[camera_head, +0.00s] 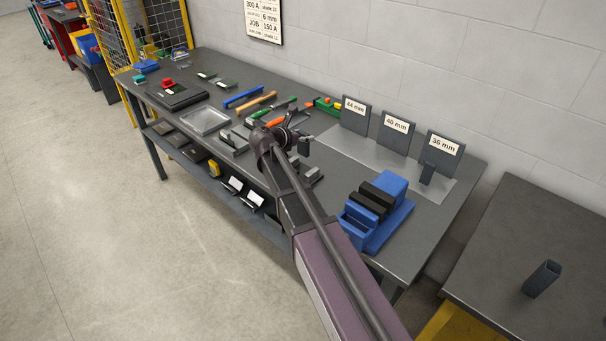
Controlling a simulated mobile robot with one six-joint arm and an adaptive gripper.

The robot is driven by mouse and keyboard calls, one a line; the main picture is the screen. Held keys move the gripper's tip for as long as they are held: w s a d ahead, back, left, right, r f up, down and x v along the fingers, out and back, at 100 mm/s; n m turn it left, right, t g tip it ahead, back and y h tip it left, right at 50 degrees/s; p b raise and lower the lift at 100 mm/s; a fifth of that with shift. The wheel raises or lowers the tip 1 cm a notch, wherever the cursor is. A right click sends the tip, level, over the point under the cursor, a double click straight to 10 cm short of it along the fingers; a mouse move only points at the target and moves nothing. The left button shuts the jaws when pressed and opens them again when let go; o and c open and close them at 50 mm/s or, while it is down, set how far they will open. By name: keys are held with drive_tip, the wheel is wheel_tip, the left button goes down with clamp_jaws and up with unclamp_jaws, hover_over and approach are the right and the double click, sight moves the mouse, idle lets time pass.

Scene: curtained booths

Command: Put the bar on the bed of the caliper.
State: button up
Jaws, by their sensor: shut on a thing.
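My gripper (298,138) is over the middle of the long bench, at the end of my arm. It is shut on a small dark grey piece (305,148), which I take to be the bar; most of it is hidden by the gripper. A grey metal device (235,138), which looks like the caliper, lies on the bench behind my arm. Grey blocks (312,175) show on the other side of the arm and may belong to it. My arm covers the middle, so I cannot tell whether the bar touches the bed.
Signs for 44 mm (355,115), 40 mm (394,133) and 36 mm (440,158) stand on a pale plate (350,150); a dark upright piece (427,173) stands by the last. A blue fixture (385,228) is at the near end. A square tube (541,279) stands on the right table.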

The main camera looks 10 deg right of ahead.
sight(301, 149)
drive_tip(key=s+f+b, duration=0.3)
drive_tip(key=s, duration=1.3)
drive_tip(key=shift+d+f, duration=0.2)
drive_tip(key=shift+d, duration=0.25)
drive_tip(key=w, duration=0.5)
drive_tip(key=w+f+b, duration=0.1)
drive_tip(key=w, duration=0.3)
drive_tip(key=w+a+b, duration=0.1)
drive_tip(key=w, duration=0.4)
drive_tip(key=shift+w+f, duration=0.25)
drive_tip(key=shift+w, duration=0.1)
drive_tip(key=shift+w, duration=0.5)
drive_tip(key=shift+w+f, duration=0.2)
drive_tip(key=shift+f, duration=0.1)
drive_tip(key=shift+s+f+b, duration=0.1)
drive_tip(key=shift+f+b, duration=1.4)
drive_tip(key=shift+b, duration=0.3)
drive_tip(key=shift+f, duration=0.1)
